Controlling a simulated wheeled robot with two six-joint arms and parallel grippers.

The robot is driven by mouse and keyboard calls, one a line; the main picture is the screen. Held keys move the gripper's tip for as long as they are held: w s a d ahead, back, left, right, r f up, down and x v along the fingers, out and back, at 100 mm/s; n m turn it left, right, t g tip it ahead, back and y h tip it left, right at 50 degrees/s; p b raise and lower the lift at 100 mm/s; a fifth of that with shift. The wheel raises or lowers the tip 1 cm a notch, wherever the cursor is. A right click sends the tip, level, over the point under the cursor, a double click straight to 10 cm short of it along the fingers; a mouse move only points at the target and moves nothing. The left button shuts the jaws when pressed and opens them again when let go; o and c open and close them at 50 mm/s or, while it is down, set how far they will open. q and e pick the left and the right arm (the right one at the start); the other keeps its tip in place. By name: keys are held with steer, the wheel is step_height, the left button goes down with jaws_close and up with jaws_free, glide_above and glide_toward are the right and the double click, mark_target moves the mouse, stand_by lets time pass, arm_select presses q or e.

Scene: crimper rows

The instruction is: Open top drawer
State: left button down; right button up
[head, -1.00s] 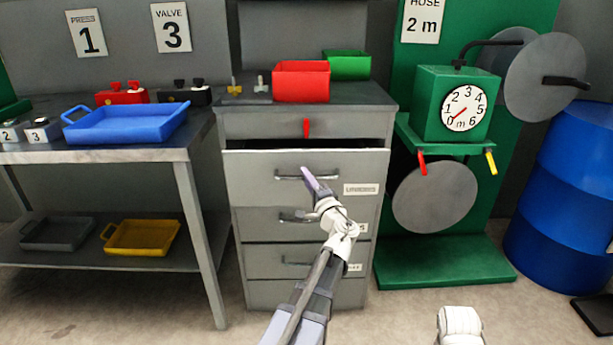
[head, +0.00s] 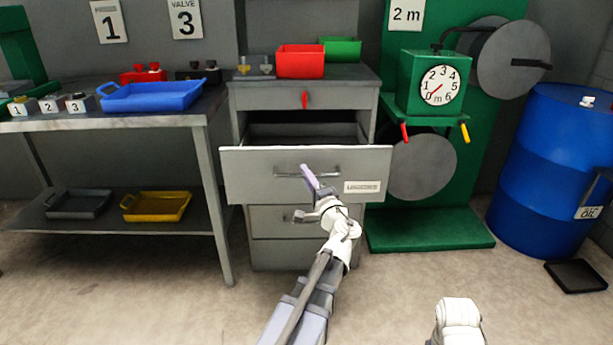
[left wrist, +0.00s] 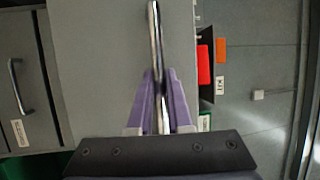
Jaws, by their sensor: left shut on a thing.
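The grey cabinet (head: 243,100) stands in the middle of the head view. Its top labelled drawer (head: 240,178) is pulled well out, and its dark interior shows behind the front panel. My left gripper (head: 309,176) is shut on the drawer's metal bar handle (head: 290,175). In the left wrist view the purple fingers (left wrist: 160,100) close on both sides of the handle bar (left wrist: 156,40). The lower drawers are closed. My right gripper's fingers do not show; only a white part of my body is at the bottom right.
A red bin (head: 300,62) and a green bin (head: 341,48) sit on the cabinet top. A workbench (head: 160,123) with a blue tray (head: 152,97) stands left. Floor in front is clear.

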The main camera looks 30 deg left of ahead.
arm_select(q)
steer(key=shift+s+d, duration=0.1)
steer(key=c, duration=0.8)
jaws_free()
steer(key=shift+c, duration=0.2)
steer(key=b+v, duration=0.1)
steer(key=v, duration=0.7)
steer(key=shift+f, duration=0.1)
